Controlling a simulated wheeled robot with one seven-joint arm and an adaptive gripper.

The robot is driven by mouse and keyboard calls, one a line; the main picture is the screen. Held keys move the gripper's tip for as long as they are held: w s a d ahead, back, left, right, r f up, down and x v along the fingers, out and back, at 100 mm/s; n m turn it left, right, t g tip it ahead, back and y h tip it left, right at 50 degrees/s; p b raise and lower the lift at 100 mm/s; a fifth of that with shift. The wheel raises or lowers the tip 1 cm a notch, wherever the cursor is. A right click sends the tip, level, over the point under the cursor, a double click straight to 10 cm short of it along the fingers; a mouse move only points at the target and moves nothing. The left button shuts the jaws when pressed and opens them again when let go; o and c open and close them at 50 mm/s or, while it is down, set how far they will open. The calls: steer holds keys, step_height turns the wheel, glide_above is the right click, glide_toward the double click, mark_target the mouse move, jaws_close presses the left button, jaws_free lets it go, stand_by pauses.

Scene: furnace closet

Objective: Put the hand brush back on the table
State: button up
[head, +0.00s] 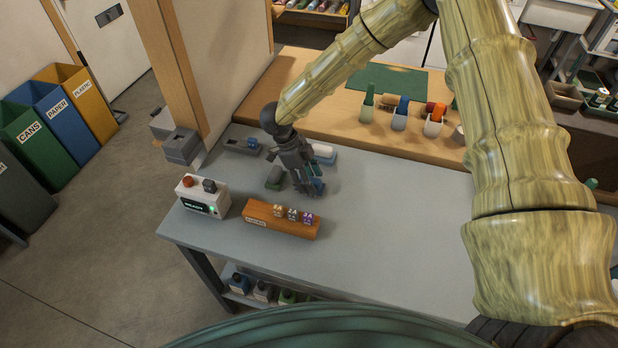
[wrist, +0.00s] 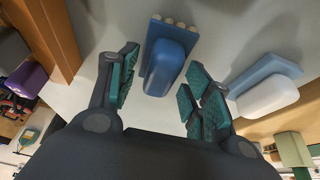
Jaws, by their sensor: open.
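A blue object with a rounded body and a row of pale tufts along one end (wrist: 165,60), which looks like the hand brush, lies on the grey table (head: 400,225). In the head view only a bit of blue (head: 318,186) shows beside my gripper (head: 306,187). In the wrist view my gripper (wrist: 160,95) is open and empty, its fingers pointing at the blue object, which lies between and just beyond the fingertips. I cannot tell whether they touch it.
A blue-and-white object (wrist: 265,88) lies close to the right finger. The grey table's right half is clear. A wooden table (head: 335,117) adjoins behind.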

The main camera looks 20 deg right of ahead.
steer(key=shift+w+r, duration=0.1)
steer(key=shift+w, duration=0.05)
steer(key=b+v, duration=0.3)
steer(key=v, duration=0.8)
steer(key=shift+a+r, duration=0.2)
steer(key=shift+r, duration=0.1)
